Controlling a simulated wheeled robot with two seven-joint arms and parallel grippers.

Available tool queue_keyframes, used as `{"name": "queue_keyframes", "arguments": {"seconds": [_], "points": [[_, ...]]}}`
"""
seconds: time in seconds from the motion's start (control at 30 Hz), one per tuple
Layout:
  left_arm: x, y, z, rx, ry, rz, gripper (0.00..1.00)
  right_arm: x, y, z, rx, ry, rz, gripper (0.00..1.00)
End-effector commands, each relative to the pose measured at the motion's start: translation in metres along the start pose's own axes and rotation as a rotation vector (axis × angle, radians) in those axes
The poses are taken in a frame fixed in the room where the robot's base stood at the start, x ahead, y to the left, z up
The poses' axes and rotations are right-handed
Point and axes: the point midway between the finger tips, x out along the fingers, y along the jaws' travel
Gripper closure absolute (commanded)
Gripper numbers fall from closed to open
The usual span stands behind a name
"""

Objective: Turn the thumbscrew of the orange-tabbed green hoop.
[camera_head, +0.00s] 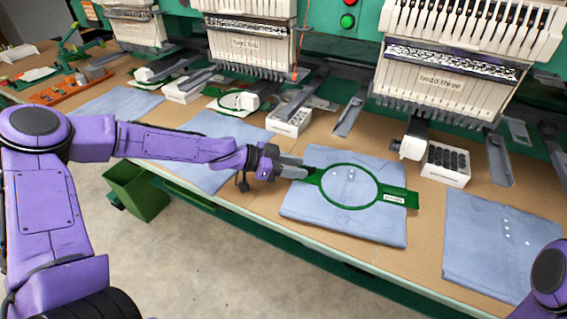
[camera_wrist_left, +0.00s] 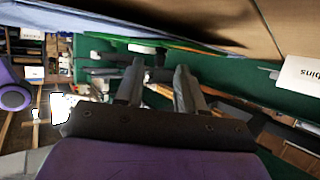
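A green hoop (camera_head: 323,190) lies on a folded light-blue garment (camera_head: 300,208) at the front of the table, with a green arm and a white label on its right. An orange tab and a thumbscrew cannot be made out clearly on it. My left gripper (camera_head: 299,169) is at the hoop's left side, over the garment's left edge; contact cannot be told. In the left wrist view my left gripper (camera_wrist_left: 160,68) has its two fingers apart with a gap between them. The hoop is not clearly identifiable there. My right gripper is out of view.
Embroidery heads stand behind, including head three (camera_head: 440,80). White boxes of bobbins (camera_head: 446,164) sit at the back of the table. Other folded garments (camera_head: 490,240) lie left and right. A green bin (camera_head: 137,190) stands on the floor below the table's front edge.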

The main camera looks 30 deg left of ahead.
Motion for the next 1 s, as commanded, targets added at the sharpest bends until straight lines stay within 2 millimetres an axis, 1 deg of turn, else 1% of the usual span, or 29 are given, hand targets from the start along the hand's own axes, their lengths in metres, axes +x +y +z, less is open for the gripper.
{"name": "queue_keyframes", "arguments": {"seconds": [0.03,0.1,0.2,0.3,0.4,0.57,0.87,1.0], "points": [[-0.012,0.0,-0.004,0.001,0.006,-0.003,0.62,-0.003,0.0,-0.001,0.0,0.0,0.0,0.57],[-0.029,-0.001,-0.006,0.003,0.007,-0.004,0.62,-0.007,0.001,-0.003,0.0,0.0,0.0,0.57],[-0.051,-0.001,-0.006,0.003,0.006,-0.004,0.62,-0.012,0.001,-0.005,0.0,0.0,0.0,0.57],[-0.068,0.0,-0.005,0.001,0.006,-0.001,0.62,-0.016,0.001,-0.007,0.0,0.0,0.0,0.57],[-0.08,0.0,-0.004,0.003,0.004,-0.001,0.62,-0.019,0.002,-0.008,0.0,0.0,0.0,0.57],[-0.087,0.0,-0.001,0.0,0.002,0.0,0.62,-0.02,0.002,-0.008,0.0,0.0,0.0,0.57],[-0.088,0.001,0.0,-0.002,0.001,0.001,0.62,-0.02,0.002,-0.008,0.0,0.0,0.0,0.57],[-0.089,-0.001,0.004,-0.044,-0.014,-0.017,0.62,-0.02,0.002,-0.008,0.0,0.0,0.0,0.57]]}}
